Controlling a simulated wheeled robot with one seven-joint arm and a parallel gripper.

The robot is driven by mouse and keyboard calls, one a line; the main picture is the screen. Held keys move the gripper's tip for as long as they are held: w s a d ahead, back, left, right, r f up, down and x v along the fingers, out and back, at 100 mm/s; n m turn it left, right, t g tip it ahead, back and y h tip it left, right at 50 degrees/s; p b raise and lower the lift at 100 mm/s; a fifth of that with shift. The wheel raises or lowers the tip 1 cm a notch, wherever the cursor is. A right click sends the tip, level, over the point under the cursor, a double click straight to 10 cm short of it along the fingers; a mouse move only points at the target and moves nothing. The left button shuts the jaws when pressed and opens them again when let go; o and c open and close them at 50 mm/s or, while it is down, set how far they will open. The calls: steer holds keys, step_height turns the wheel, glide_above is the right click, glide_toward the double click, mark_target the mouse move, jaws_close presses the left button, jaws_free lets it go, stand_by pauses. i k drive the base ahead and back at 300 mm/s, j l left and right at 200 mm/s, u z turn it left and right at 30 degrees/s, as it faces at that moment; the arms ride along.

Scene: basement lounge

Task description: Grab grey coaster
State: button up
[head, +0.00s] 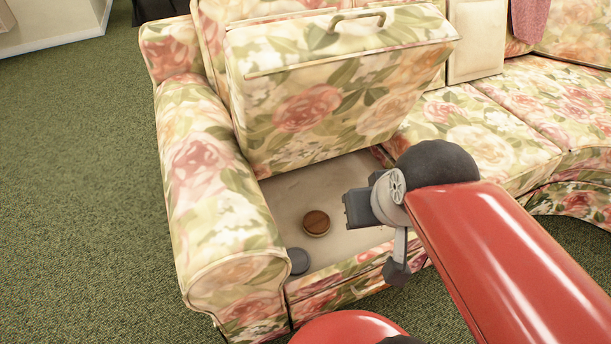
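The grey coaster (298,261) is a small dark grey disc. It lies in the near left corner of the open compartment (285,190) in the floral sofa's left seat, close to the armrest. My gripper (376,207) is at the end of my red arm, over the right part of the compartment. It is to the right of the coaster and apart from it. The gripper is seen from behind and the side, so its finger gap cannot be made out. No held object can be seen.
A round brown object (316,222) lies near the coaster, behind and right of it. The floral seat cushion (310,105) is tilted up behind the compartment. The armrest (215,200) bounds the left side. Green carpet (80,180) is clear at left.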

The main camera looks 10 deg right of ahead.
mark_target(300, 260)
steer(key=j+z, duration=0.15)
steer(key=j, duration=0.3)
steer(key=j+z, duration=0.15)
steer(key=j, duration=0.3)
steer(key=k+j+z, duration=0.15)
steer(key=j, duration=0.25)
steer(key=j+z, duration=0.15)
steer(key=j, duration=0.3)
steer(key=k, duration=0.05)
